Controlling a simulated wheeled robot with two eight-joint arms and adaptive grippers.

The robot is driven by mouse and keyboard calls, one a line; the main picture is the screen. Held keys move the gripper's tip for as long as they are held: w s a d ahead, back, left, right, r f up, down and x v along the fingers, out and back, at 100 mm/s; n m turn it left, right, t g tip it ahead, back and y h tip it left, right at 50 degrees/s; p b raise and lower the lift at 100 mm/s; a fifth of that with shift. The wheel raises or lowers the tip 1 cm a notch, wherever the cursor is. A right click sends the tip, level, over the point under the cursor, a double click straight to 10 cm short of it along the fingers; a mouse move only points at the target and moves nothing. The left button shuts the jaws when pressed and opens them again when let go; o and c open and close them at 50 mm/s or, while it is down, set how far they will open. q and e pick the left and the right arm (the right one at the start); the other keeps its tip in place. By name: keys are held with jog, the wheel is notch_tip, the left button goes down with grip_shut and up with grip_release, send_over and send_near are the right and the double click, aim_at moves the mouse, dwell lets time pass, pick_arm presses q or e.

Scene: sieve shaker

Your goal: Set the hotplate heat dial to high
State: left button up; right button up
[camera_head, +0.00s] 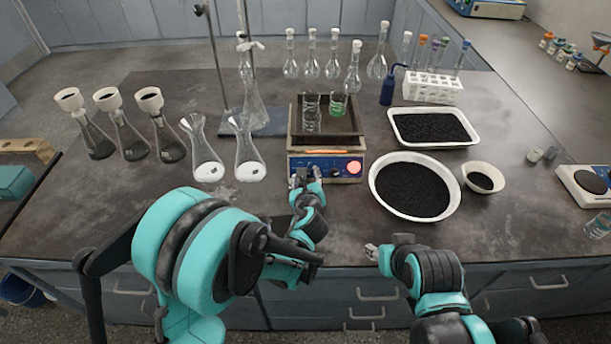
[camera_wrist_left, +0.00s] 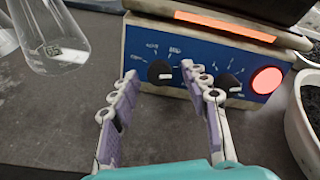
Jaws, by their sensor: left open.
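The hotplate (camera_head: 345,176) has a blue front panel, two black dials and a lit red lamp (camera_wrist_left: 267,80). In the left wrist view the left dial (camera_wrist_left: 160,71) shows between my open fingertips, with printed marks around it too small to read surely. The right dial (camera_wrist_left: 229,84) is just right of my right fingertip. Both dials carry a white mark toward their lower right. My left gripper (camera_head: 305,177) is open in front of the panel, holding nothing; it also shows in the left wrist view (camera_wrist_left: 163,80). My right gripper (camera_head: 371,252) hangs near the bench's front edge, its fingers too small to judge.
A dark tray with two beakers (camera_head: 338,104) sits on the hotplate. Conical flasks (camera_head: 250,155) stand to its left. A white bowl of black grains (camera_head: 374,183) is close on the right. The bench (camera_head: 110,215) is clear at the front left.

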pick_arm(q)
jog(key=v, duration=1.1)
